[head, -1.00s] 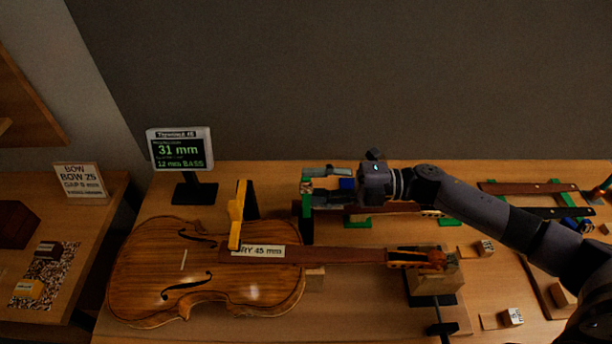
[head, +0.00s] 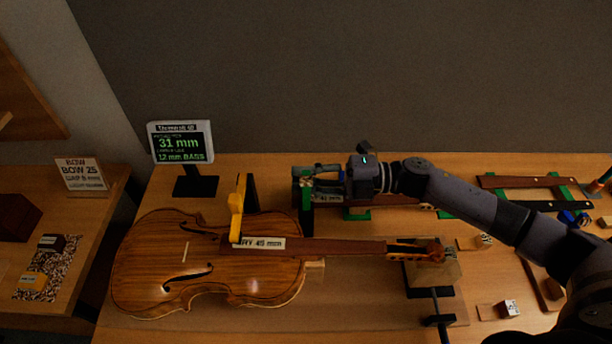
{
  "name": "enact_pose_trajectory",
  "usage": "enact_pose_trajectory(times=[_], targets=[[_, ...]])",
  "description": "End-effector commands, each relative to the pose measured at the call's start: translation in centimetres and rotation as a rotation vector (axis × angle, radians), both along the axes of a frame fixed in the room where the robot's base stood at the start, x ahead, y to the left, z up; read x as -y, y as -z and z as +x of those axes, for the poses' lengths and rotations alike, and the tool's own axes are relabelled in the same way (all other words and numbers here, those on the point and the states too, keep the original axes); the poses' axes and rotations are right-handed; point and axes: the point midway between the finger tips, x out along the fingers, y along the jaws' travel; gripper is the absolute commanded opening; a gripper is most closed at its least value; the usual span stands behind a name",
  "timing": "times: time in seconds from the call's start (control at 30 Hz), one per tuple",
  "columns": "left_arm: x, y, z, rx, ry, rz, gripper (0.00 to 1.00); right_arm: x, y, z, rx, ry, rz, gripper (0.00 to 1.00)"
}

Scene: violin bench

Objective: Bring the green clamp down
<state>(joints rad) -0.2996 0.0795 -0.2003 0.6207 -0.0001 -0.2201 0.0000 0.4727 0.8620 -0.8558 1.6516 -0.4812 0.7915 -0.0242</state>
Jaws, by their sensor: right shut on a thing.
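The green clamp (head: 304,183) stands upright above the far side of the violin's neck, at the fingertips of my right gripper (head: 318,185). My right gripper comes in from the right and is shut on it. The fingers hide part of the clamp, and I cannot tell whether its lower end touches anything. The violin (head: 205,265) lies on the bench with its neck to the right. A yellow clamp (head: 237,212) stands on the violin near the left end of the fingerboard (head: 335,246). My left gripper is not in view.
A small monitor (head: 181,143) reading 31 mm stands behind the violin. A dark-and-wood block (head: 434,273) supports the scroll end. A rack with dark bars and green parts (head: 527,183) lies at the right. Small blocks lie at the front right. A side table (head: 85,235) is at the left.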

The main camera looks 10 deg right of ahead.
Motion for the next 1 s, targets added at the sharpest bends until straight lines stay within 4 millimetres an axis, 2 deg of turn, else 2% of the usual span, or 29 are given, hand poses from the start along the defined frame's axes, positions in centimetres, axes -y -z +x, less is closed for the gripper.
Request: enact_pose_trajectory(times=[0.1,0.7,1.0], targets=[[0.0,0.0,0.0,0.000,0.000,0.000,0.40,0.0,0.0,0.0,-0.001,0.000,-0.001,0.00],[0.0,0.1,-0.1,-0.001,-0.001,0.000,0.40,0.0,0.1,-0.1,0.003,-0.001,-0.001,0.00],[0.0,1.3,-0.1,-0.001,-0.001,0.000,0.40,0.0,0.0,-0.5,0.099,0.000,-0.022,0.00]])
